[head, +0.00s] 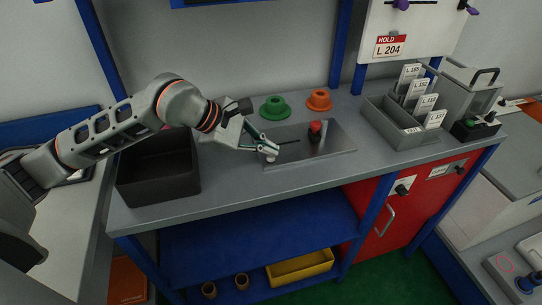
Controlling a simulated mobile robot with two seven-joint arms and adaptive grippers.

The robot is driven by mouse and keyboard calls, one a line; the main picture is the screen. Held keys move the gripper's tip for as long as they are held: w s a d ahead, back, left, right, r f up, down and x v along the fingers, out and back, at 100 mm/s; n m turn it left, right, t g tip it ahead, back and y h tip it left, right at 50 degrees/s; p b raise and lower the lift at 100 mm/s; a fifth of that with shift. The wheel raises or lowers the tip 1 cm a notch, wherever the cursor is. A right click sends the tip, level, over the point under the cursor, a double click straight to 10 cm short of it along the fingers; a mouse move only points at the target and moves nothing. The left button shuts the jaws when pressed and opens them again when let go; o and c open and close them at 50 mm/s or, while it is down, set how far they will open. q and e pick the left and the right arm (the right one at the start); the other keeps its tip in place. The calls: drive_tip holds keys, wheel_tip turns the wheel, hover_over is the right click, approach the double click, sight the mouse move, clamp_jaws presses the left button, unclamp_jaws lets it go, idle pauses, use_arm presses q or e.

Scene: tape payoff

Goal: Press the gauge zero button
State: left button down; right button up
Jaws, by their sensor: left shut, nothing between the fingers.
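A grey metal plate (335,148) lies on the bench. On it stands a small fixture with a red knob (316,127) on a dark body. A thin dark rod (289,141) points left from the fixture. A small pale round piece (270,158) sits at the plate's left end; I cannot tell for sure whether it is the gauge zero button. My left gripper (271,150) is shut and empty, its fingertips right at this pale piece and partly over it. Whether they touch it is too small to tell. My right gripper is out of view.
A black bin (157,189) stands left on the bench. Green (275,108) and orange (319,99) flanged spools sit behind the plate. A grey tray (398,130) with labelled cards stands at right. The bench front (310,171) is clear.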

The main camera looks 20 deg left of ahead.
sight(268, 157)
use_arm(q)
drive_tip(key=shift+f, duration=0.4)
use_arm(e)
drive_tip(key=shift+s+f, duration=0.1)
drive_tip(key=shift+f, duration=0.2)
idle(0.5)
use_arm(q)
drive_tip(key=shift+r, duration=0.1)
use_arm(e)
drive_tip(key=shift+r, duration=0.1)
use_arm(q)
drive_tip(key=shift+r+p, duration=0.3)
drive_tip(key=shift+r, duration=0.5)
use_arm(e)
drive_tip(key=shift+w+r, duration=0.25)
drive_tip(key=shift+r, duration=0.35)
use_arm(q)
drive_tip(key=shift+r+p, duration=1.4)
drive_tip(key=shift+r, duration=1.1)
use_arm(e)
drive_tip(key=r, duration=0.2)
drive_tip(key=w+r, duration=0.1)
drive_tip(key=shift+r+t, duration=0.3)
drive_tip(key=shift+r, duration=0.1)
